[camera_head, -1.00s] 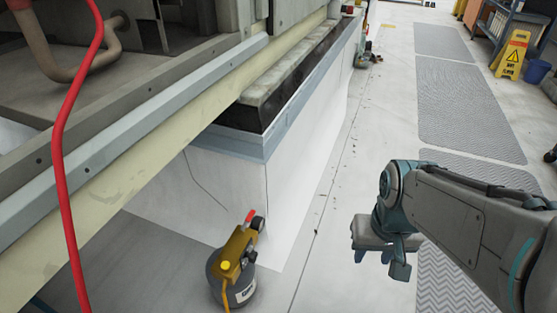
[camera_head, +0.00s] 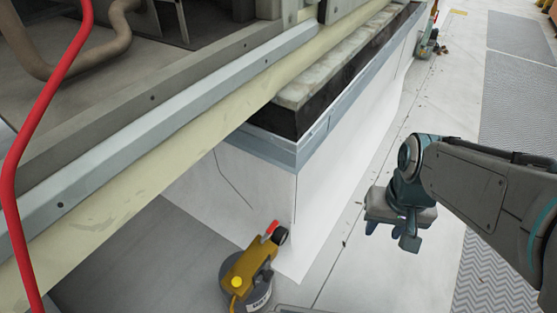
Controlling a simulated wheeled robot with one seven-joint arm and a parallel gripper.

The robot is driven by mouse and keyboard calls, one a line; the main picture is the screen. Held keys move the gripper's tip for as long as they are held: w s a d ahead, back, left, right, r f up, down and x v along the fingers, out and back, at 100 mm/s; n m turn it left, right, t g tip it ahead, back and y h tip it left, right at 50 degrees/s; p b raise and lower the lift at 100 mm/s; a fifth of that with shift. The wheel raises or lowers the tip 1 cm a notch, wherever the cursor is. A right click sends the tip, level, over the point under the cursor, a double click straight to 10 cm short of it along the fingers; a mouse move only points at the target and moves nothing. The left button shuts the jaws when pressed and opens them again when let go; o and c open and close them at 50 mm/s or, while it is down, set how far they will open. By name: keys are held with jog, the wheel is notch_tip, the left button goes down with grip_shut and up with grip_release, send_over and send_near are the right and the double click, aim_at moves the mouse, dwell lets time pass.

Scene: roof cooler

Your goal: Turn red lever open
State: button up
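A small red lever (camera_head: 272,228) sits at the top of a yellow valve body (camera_head: 247,268) on a dark round canister (camera_head: 252,298) at the bottom middle of the head view. A dark round knob or gauge (camera_head: 281,236) is beside the lever. A yellow button (camera_head: 236,282) is on the valve's near end. My gripper (camera_head: 392,232) is to the right of the lever, clearly apart from it. It points downward over the floor, and its fingers are too small and too hidden to tell whether they are open.
A large metal unit with a pale beam (camera_head: 150,188) fills the upper left. A red hose (camera_head: 42,130) hangs at the left edge. A white curb wall (camera_head: 345,180) runs behind the canister. Grey mats (camera_head: 520,95) lie at right. Floor between canister and gripper looks clear.

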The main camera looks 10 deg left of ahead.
jog(key=w+a+m+p, duration=0.1)
jog(key=w+a+p, duration=0.2)
jog(key=w+a, duration=0.25)
jog(key=m+g+p, duration=0.1)
jog(key=m+p, duration=0.2)
jog(key=p, duration=0.4)
send_over(273, 226)
notch_tip(273, 226, down, 12)
notch_tip(273, 226, down, 13)
jog(key=b, duration=0.4)
jog(key=shift+b, duration=0.35)
grip_shut()
